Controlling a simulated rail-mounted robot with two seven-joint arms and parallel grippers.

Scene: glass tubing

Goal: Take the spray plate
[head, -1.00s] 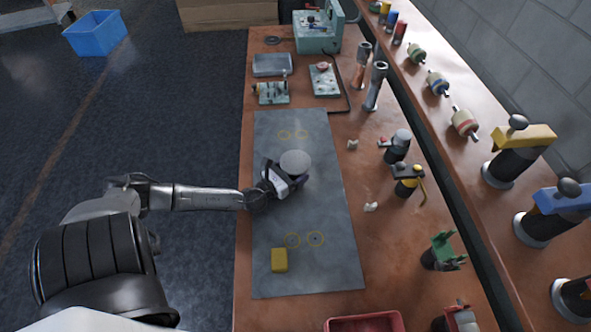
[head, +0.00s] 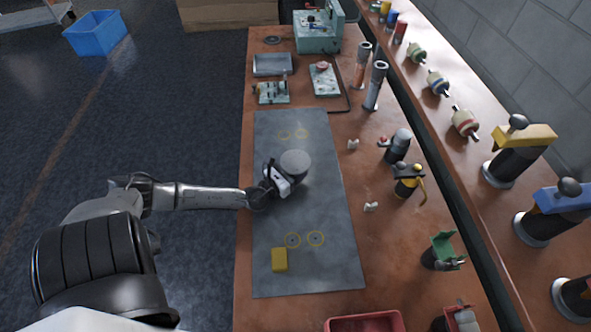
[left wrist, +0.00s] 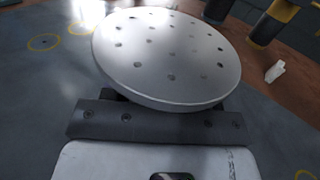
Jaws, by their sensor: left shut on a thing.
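The spray plate (head: 295,163) is a round pale-grey disc held just above the dark mat (head: 335,270). In the left wrist view the plate (left wrist: 165,55) is close up, with several small holes across its face. My left gripper (head: 279,181) is shut on the plate at its near edge. The plate is tilted in the head view. The fingertips are mostly hidden under the plate's rim. My right gripper is not in view.
A yellow block (head: 279,260) lies on the mat's near end by two yellow-ringed spots (head: 304,239). Small bench tools, including a yellow-topped one (head: 408,181), stand to the right. A red tray (head: 365,322) is at the front edge. The mat around the plate is mostly clear.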

